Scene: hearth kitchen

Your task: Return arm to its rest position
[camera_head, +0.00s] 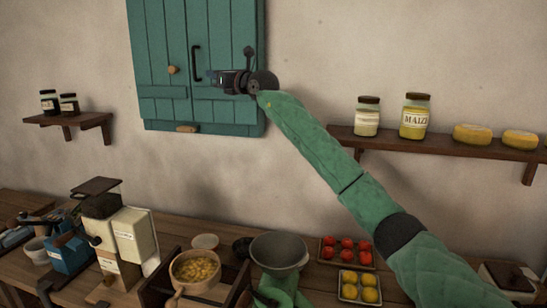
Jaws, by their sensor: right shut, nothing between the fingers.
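My right arm, in a green quilted sleeve, reaches up from the lower right to the teal wall cabinet (165,60). My right gripper (215,77) is shut and empty in front of the cabinet's right door, just below the black handle (196,63). I cannot tell whether it touches the door. Both cabinet doors look closed. My left gripper does not show.
A shelf (450,147) with jars and yellow rounds is to the right of the arm. A small shelf (68,120) with two dark jars is at left. The counter below is crowded with a grey pot (279,252), a pan (195,270), tomatoes (346,252) and lemons (359,287).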

